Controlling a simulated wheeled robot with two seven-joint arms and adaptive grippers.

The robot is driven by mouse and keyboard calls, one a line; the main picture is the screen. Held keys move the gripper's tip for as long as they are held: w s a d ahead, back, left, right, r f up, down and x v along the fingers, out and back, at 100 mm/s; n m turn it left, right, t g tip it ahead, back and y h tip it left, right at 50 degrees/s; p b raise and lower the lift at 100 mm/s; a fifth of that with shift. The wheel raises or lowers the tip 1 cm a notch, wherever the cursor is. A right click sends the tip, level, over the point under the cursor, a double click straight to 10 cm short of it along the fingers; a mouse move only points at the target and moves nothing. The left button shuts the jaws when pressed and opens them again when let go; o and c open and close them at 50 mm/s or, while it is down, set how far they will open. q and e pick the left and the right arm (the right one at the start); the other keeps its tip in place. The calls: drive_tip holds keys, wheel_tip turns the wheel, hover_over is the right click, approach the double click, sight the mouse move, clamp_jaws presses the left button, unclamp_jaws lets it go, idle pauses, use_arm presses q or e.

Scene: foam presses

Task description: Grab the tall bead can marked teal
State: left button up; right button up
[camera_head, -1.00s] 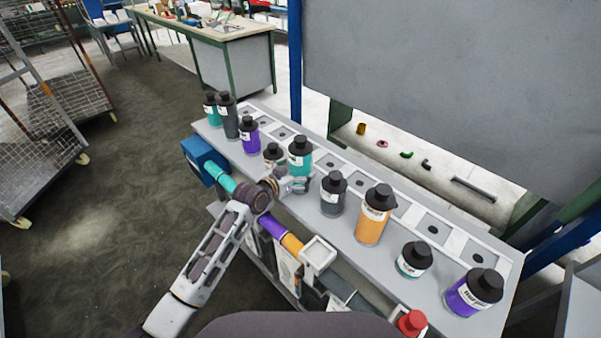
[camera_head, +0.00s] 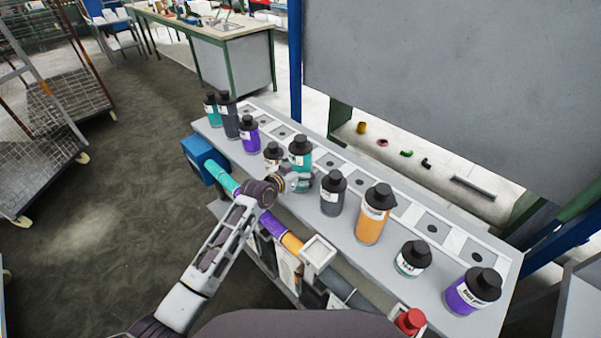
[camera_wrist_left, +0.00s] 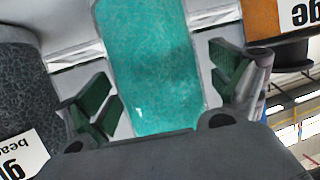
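The tall teal bead can (camera_head: 300,160) stands upright on the grey bench, with a black cap and white label. My left gripper (camera_head: 299,182) is at its near side, low on the body, and covers part of it. In the left wrist view the teal can (camera_wrist_left: 153,65) lies between the two green-padded fingers of the left gripper (camera_wrist_left: 168,90). The fingers are open, one on each side, with gaps showing beside the can. My right gripper is not in view.
A dark can (camera_head: 332,196) stands close right of the gripper, then an orange can (camera_head: 371,222). A small can (camera_head: 271,155) and a purple can (camera_head: 250,140) stand to the left. A grey panel (camera_head: 450,80) rises behind the bench.

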sight(297, 147)
use_arm(q)
drive_tip(key=c, duration=1.2)
drive_tip(key=shift+o, duration=0.2)
drive_tip(key=shift+r, duration=0.2)
drive_tip(key=shift+r+b, duration=0.5)
drive_tip(key=shift+r, duration=4.35)
